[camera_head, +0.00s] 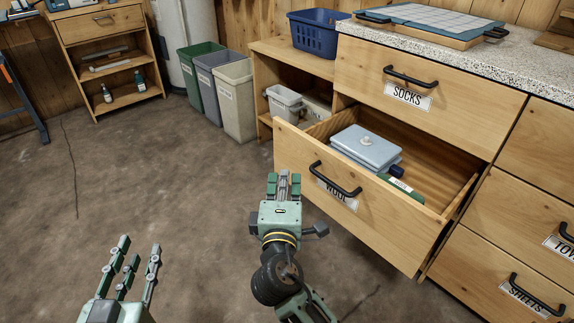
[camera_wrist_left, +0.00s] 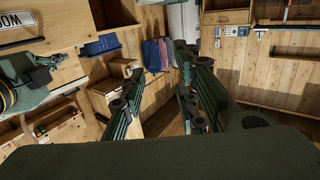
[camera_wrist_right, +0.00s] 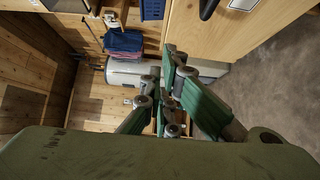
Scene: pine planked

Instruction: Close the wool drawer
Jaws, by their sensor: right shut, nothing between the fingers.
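The wool drawer (camera_head: 390,232) is pulled out, below the shut drawer labelled SOCKS. Its black handle (camera_head: 335,180) partly covers the label WOOL (camera_head: 343,200). A grey-blue lidded box (camera_head: 366,146), a green item and a small dark blue item lie inside. My right gripper (camera_head: 284,180) is shut and empty, pointing at the left part of the drawer front. I cannot tell whether it touches the front. It also shows in the right wrist view (camera_wrist_right: 168,95). My left gripper (camera_head: 135,258) is open and empty, low over the floor, away from the drawer.
The SHEETS drawer (camera_head: 515,285) and other drawers stand shut at the right. A blue basket (camera_head: 318,35) and a tray (camera_head: 420,22) sit on top of the units. Several bins (camera_head: 234,100) stand behind.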

